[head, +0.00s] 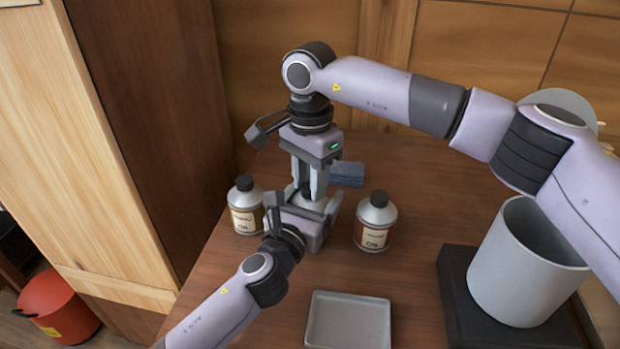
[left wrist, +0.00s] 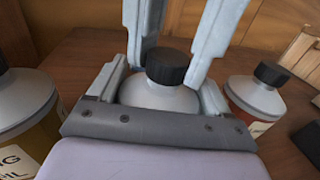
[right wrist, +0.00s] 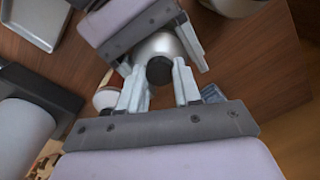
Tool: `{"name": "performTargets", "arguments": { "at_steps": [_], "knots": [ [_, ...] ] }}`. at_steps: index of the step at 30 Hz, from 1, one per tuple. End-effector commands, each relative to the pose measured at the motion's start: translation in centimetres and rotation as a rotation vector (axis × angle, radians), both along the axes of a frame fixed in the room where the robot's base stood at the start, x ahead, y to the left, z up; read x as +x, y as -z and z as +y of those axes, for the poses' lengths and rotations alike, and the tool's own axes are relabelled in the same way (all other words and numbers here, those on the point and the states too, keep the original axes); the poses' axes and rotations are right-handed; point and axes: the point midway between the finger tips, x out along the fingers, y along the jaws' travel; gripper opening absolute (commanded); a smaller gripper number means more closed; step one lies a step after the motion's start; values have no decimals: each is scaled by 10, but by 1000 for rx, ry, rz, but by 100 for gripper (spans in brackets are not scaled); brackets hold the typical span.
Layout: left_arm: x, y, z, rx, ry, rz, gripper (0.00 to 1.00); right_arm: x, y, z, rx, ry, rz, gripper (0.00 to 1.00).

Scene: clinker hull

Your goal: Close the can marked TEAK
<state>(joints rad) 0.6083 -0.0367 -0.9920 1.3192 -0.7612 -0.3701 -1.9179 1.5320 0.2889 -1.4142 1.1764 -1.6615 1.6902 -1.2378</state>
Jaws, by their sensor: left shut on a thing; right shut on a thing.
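A grey metal can (left wrist: 158,98) with a black cap (left wrist: 167,67) stands upright between my two grippers. My left gripper (head: 309,205) is shut on the can's body, one finger on each side. My right gripper (head: 308,188) points down from above, its fingers shut on the cap. The cap also shows between the right fingers in the right wrist view (right wrist: 160,71). It sits at the can's top; I cannot tell how tight it is. The held can's label is hidden, so I cannot read TEAK.
Similar capped oil cans stand close by at left (head: 246,207) and right (head: 375,222). A blue block (head: 347,174) lies behind. A grey tray (head: 348,322) is in front. A large grey pot (head: 520,265) stands on a black base (head: 455,300) at right. A red bucket (head: 60,305) is at lower left.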

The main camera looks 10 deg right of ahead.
Motion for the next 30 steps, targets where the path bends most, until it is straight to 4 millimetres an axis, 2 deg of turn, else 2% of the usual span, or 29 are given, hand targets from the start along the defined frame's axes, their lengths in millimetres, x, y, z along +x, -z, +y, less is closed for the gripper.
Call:
{"name": "performTargets", "arguments": {
  "at_steps": [30],
  "knots": [
    [0, 1, 1, 1, -2, 3, 0, 0, 1, 0, -1, 1644, 1, 0]
  ]
}}
